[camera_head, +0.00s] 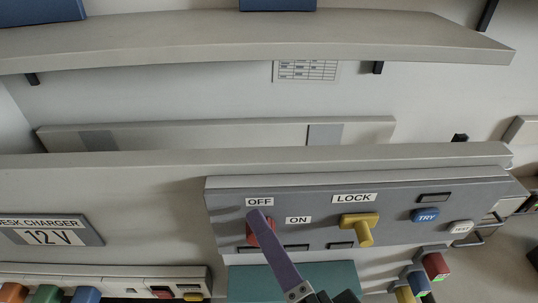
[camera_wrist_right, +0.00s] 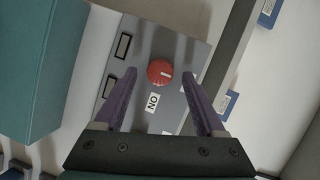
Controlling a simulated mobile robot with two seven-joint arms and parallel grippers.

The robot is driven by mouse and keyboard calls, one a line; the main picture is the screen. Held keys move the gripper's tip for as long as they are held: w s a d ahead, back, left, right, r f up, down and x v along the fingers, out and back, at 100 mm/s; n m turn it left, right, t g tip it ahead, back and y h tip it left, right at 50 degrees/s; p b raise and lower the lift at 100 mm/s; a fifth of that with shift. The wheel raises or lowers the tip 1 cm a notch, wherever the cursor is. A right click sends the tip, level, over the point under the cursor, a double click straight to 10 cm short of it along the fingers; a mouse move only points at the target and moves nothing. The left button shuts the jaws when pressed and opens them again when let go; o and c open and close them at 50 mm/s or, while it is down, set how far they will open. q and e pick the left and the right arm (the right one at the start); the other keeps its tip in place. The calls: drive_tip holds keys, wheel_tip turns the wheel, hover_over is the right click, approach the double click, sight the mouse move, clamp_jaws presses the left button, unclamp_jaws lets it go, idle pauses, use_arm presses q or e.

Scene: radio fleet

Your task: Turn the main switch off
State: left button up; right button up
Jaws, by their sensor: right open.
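The main switch is a round red knob (camera_head: 268,236) on the grey panel (camera_head: 300,196), below the OFF label (camera_head: 259,202) and left of the ON label (camera_head: 298,220). My right gripper (camera_head: 258,216) reaches up to it, and one purple finger hides part of it. In the right wrist view the red knob (camera_wrist_right: 160,74) sits between the tips of my open right gripper (camera_wrist_right: 159,75), with room on both sides. Its white mark points to the picture's right, not toward the ON label (camera_wrist_right: 153,102) below it. The OFF label is not seen there. My left gripper is not in view.
On the same panel, to the right, are a yellow LOCK handle (camera_head: 359,226), a blue TRY button (camera_head: 425,215) and a white button (camera_head: 460,227). A shelf edge (camera_head: 130,161) runs just above the panel. A teal box (camera_head: 335,277) stands below it.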

drive_tip(key=v, duration=1)
drive_tip(key=shift+b, duration=0.45)
drive_tip(key=shift+w, duration=0.15)
